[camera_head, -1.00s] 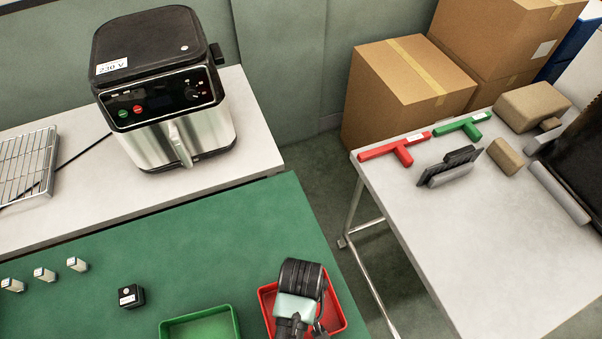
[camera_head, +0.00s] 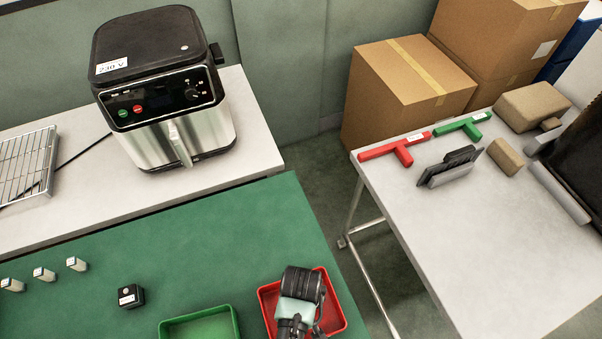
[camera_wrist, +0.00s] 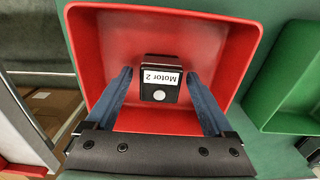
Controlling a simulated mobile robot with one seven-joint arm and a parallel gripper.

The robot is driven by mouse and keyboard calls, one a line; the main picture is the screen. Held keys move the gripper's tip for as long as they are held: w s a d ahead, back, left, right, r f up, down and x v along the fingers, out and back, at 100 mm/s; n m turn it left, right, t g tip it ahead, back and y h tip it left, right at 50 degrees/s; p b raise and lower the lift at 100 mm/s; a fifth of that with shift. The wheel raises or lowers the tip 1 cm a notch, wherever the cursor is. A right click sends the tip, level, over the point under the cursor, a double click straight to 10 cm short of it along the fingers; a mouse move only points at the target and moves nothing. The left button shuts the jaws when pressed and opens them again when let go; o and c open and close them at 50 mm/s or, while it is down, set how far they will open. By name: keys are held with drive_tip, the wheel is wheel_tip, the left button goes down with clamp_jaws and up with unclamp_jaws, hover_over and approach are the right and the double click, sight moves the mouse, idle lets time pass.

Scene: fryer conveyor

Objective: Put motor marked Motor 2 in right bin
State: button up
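The motor marked Motor 2 (camera_wrist: 162,78) is a small black block with a white label. In the wrist view it is inside the red bin (camera_wrist: 85,45), between my fingers. My gripper (camera_wrist: 159,76) is open, with a narrow gap on each side of the motor. In the head view my gripper is over the red bin (camera_head: 340,322), the right one of two, and the wrist hides the fingers and motor. The green bin (camera_head: 170,327) stands to its left and also shows in the wrist view (camera_wrist: 285,122).
Another black labelled block (camera_head: 131,297) and several small pale blocks (camera_head: 44,274) stand on the green table (camera_head: 220,250). An air fryer (camera_head: 165,100) is on the counter behind. A white table (camera_head: 470,260) with tools is at right, across a gap.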

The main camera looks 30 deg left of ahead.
drive_tip(key=shift+r, duration=0.1)
wheel_tip(320, 180, up, 12)
idle(0.5)
drive_tip(key=w+r+m+t+y, duration=0.25)
drive_tip(key=w+r+t, duration=0.45)
drive_tip(key=w+r, duration=0.85)
drive_tip(key=w+d+r+m+t, duration=0.1)
drive_tip(key=w+r+t, duration=0.25)
drive_tip(key=r, duration=0.45)
drive_tip(key=w+r+m+t, duration=0.1)
drive_tip(key=w+r+t, duration=0.25)
drive_tip(key=r, duration=0.35)
drive_tip(key=s+d+r+m+t, duration=0.1)
drive_tip(key=d+r+m+t, duration=0.2)
drive_tip(key=r, duration=0.9)
drive_tip(key=s+d+r+t, duration=0.15)
drive_tip(key=r+t, duration=0.35)
drive_tip(key=r, duration=0.7)
drive_tip(key=s+d+r+m+t+h, duration=0.1)
drive_tip(key=s+d+r+t, duration=0.1)
drive_tip(key=s+r, duration=0.2)
drive_tip(key=s+d+r+m+t+h, duration=0.1)
drive_tip(key=s+d+r+t, duration=0.1)
drive_tip(key=s+r, duration=0.3)
wheel_tip(320, 180, up, 4)
drive_tip(key=shift+r+t, duration=0.1)
drive_tip(key=shift+t, duration=0.6)
